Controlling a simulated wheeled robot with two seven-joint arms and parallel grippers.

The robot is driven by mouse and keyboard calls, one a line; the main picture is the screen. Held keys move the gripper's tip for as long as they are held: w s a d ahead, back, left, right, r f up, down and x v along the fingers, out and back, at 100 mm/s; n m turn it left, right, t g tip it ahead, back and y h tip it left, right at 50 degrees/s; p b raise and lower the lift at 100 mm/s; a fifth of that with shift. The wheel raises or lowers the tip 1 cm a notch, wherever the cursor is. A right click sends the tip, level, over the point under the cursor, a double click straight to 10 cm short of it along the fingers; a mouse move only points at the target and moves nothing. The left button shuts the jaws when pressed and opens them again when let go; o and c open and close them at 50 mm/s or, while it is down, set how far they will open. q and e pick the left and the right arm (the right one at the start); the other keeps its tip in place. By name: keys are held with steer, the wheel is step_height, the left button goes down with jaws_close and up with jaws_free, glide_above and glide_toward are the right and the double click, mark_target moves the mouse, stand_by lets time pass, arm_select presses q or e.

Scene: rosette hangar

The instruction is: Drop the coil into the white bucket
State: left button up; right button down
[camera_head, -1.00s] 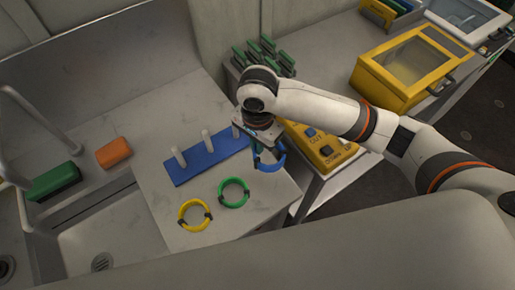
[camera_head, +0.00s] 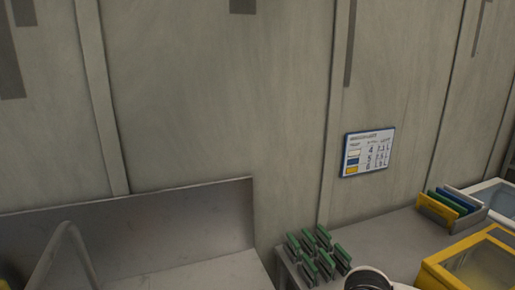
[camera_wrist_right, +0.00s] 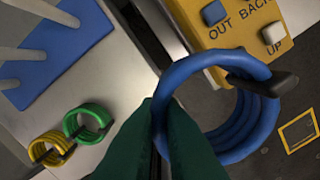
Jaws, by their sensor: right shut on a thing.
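The blue coil (camera_wrist_right: 226,140), bound with a black tie, is in the right wrist view. My right gripper (camera_wrist_right: 160,108), with dark green fingers, is shut on its left side. The coil hangs over the gap beside the table, with dark floor visible below it. In the head view only a piece of my right arm shows at the bottom edge, and the coil is out of that view. I see no white bucket in either view. My left gripper is not in view.
A green coil (camera_wrist_right: 88,124) and a yellow coil (camera_wrist_right: 52,148) lie on the table left of my gripper, near a blue peg board (camera_wrist_right: 40,65). A yellow button panel (camera_wrist_right: 240,40) is close above the coil. A wall chart (camera_head: 369,153) hangs above the bench.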

steer(key=s+d+n, duration=0.1)
steer(key=d+r+n, duration=0.1)
steer(key=n, duration=0.1)
steer(key=shift+s+d+b, duration=0.2)
steer(key=shift+s+b, duration=0.15)
steer(key=shift+s, duration=0.05)
